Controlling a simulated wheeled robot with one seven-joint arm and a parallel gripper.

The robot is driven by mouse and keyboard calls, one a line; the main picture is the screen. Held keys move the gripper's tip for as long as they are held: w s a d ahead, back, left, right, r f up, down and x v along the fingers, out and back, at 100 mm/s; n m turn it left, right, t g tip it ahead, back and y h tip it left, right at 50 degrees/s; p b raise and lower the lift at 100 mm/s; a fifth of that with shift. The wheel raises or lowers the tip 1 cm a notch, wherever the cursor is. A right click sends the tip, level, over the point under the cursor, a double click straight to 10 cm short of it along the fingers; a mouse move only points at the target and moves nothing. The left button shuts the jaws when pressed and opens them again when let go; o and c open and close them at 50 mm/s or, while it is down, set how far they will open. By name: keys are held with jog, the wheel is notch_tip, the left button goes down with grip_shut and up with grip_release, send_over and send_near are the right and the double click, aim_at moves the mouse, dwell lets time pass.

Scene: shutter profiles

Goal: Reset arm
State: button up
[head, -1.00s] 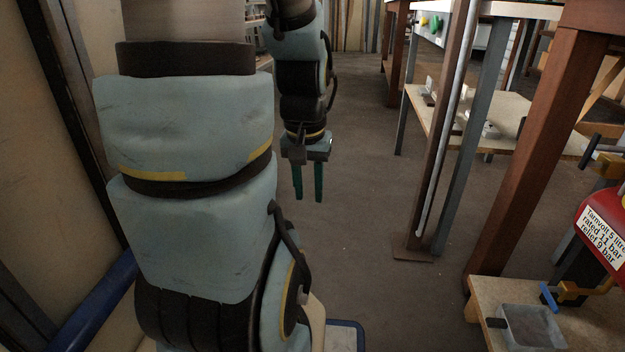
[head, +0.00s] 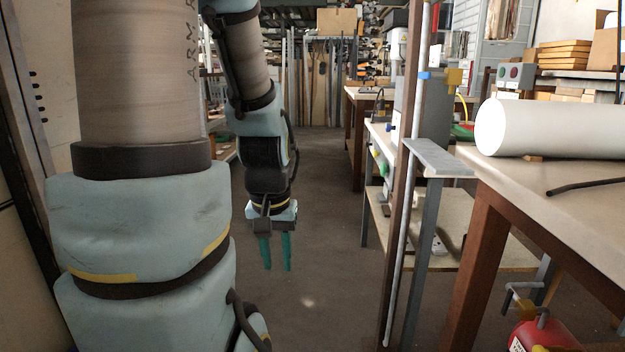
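My gripper (head: 275,255) hangs at the end of my arm, left of the middle of the head view, pointing down over the bare floor. Its two green fingers are apart with a narrow gap between them. Nothing shows between the fingers, and they touch nothing. My upper arm fills the left side of the view and hides what is behind it.
A workbench (head: 592,213) with a large white cylinder (head: 545,128) stands at the right. A red tank (head: 545,335) sits below it. A brown post (head: 394,240) stands right of my gripper. The floor (head: 310,180) between is clear, leading back to racks of profiles (head: 325,75).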

notch_tip(320, 180, up, 22)
jog(key=p, duration=1.9)
jog(key=shift+p, duration=0.4)
